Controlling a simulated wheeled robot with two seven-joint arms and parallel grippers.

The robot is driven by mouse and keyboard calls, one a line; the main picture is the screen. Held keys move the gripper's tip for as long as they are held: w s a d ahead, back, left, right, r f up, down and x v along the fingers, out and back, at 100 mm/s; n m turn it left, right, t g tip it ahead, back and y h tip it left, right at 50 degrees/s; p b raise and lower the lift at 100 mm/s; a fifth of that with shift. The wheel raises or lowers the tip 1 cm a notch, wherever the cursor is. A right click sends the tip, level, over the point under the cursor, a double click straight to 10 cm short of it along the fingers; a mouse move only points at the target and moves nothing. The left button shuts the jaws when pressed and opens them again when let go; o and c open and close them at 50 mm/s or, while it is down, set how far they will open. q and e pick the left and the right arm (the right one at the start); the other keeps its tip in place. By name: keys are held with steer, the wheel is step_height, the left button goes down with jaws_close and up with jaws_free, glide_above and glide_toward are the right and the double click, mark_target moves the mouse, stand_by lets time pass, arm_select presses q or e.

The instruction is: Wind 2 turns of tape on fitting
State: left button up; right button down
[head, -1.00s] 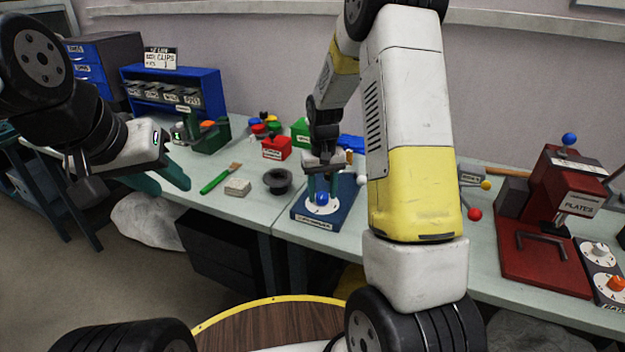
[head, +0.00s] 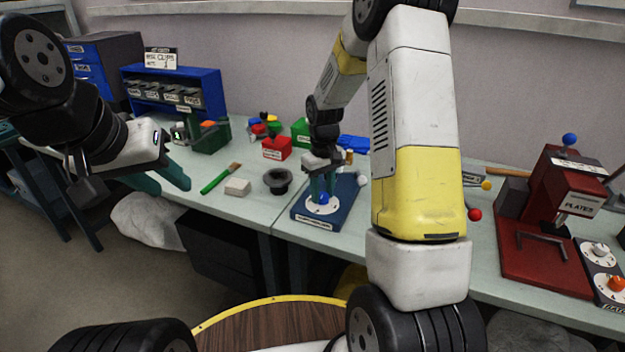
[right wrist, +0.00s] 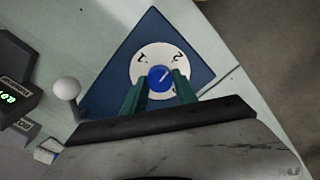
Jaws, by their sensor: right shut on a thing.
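A blue base (head: 312,217) with a white round dial plate (head: 332,207) stands on the bench, and a blue knob (head: 323,198) is at the dial's middle. My right gripper (head: 322,190) points down over it. In the right wrist view its green fingers are shut on the blue knob (right wrist: 160,77), which has a pale line mark. The white dial (right wrist: 152,57) carries numbers; part of it is hidden by the fingers. My left gripper (head: 165,182) is open and empty, in the air before the bench's left part. I cannot make out tape or a fitting for sure.
A white ball-topped post (right wrist: 67,89) stands beside the blue base. A black flanged cup (head: 277,181), a pale block (head: 237,187) and a green-handled brush (head: 215,181) lie to the left. A red plates machine (head: 550,240) stands at right.

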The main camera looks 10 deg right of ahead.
mark_target(322, 195)
steer(key=c, duration=0.9)
jaws_free()
steer(key=shift+m, duration=0.4)
steer(key=shift+r, duration=0.1)
steer(key=shift+r, duration=0.3)
step_height(322, 195, up, 7)
steer(key=shift+r, duration=0.15)
steer(key=s+r+m+t, duration=0.1)
steer(key=s+r+t, duration=0.1)
steer(key=s+r, duration=0.65)
steer(key=s+r+t, duration=0.1)
steer(key=s+r, duration=0.1)
steer(key=s, duration=0.3)
steer(key=s+a+r+m+t+y, duration=0.1)
steer(key=s+r, duration=0.2)
steer(key=s, duration=0.2)
steer(key=s+a+r+m+t+y, duration=0.1)
steer(key=s+r+t, duration=0.1)
steer(key=s, duration=0.4)
steer(key=shift+a+r, duration=0.1)
steer(key=shift+r, duration=0.35)
